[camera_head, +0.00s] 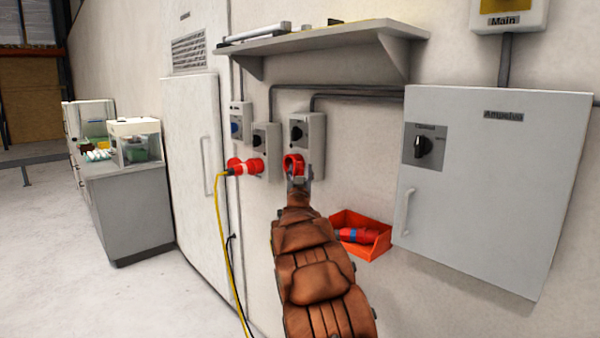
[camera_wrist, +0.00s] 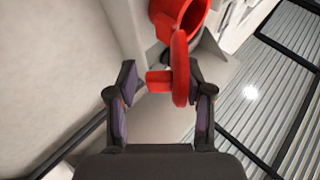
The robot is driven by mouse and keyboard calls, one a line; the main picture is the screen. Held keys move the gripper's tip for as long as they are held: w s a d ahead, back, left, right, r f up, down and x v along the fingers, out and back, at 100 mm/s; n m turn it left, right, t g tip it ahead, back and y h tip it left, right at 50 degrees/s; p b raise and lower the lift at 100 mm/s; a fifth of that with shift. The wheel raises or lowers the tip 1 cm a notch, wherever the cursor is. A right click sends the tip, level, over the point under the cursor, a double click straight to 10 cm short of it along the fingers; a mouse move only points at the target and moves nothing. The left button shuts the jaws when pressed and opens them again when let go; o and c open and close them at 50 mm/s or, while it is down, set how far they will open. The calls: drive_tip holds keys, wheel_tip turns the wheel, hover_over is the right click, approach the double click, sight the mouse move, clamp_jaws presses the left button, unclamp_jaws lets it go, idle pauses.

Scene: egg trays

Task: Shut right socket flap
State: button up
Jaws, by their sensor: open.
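The right socket is a red round socket (camera_head: 292,162) low on a grey switch box (camera_head: 312,135) on the wall. In the wrist view the red socket ring (camera_wrist: 163,22) is at the top, with its mouth uncovered. Its red flap (camera_wrist: 180,75) stands open, seen nearly edge-on, with a short red tab (camera_wrist: 158,81) on its left side. My gripper (camera_wrist: 160,92) is open, with the flap and tab between its two fingers. In the head view my gripper (camera_head: 299,182) is just below the socket and hides part of it and the flap.
A left socket box (camera_head: 262,138) holds a red plug (camera_head: 248,167) with a yellow cable (camera_head: 222,215). A red bin (camera_head: 372,250) is on the wall at lower right, near my arm. A grey cabinet (camera_head: 490,190) is to the right and a shelf (camera_head: 320,40) above.

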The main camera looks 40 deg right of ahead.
drive_tip(key=shift+c, duration=0.3)
clamp_jaws()
drive_tip(key=shift+s, duration=0.1)
